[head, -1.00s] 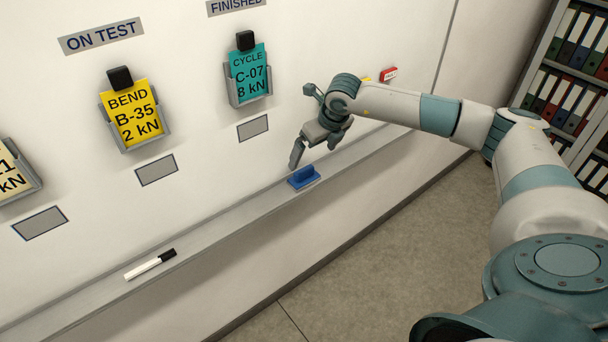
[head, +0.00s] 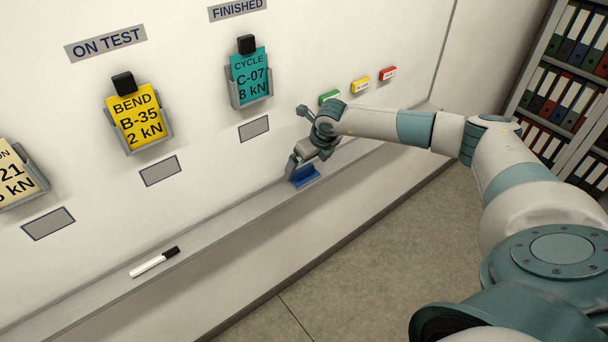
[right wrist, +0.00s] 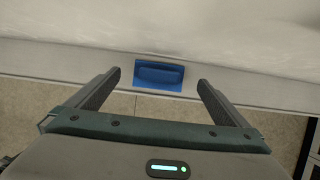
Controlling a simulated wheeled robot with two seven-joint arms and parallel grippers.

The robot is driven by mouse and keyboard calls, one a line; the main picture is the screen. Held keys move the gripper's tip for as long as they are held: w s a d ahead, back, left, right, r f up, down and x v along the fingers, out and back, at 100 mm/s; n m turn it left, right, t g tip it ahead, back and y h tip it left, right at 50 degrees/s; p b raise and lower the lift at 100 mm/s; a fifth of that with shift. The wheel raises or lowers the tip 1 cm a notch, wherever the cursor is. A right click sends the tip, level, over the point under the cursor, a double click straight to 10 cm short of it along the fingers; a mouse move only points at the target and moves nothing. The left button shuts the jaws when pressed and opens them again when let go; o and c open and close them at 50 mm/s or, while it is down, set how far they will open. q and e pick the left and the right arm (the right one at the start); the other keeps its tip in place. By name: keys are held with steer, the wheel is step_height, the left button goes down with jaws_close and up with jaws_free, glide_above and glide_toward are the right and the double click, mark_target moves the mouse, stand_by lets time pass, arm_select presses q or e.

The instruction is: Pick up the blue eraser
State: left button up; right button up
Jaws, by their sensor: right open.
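The blue eraser (head: 304,176) lies on the narrow ledge (head: 232,218) along the foot of the whiteboard. My right gripper (head: 308,163) is just above it and hides part of it in the head view. In the right wrist view the eraser (right wrist: 159,76) shows whole, centred between the two fingers of the right gripper (right wrist: 159,78) and a little beyond their tips. The fingers are spread wide, with a gap on each side of the eraser. Nothing is held. My left gripper is not in view.
A marker (head: 154,262) with a black cap lies on the ledge to the left. Card holders with yellow (head: 136,117) and teal (head: 249,76) cards hang on the board. Green (head: 329,97), yellow (head: 360,85) and red (head: 388,73) blocks are on the board behind my arm. A binder shelf (head: 563,84) stands at right.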

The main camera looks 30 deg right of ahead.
mark_target(305, 169)
steer(key=shift+w+f+p, duration=0.15)
steer(key=shift+f+p, duration=0.15)
steer(key=p+x, duration=0.1)
steer(key=x, duration=0.2)
steer(key=shift+w+f, duration=0.1)
steer(key=shift+f, duration=0.3)
steer(key=c, duration=1.2)
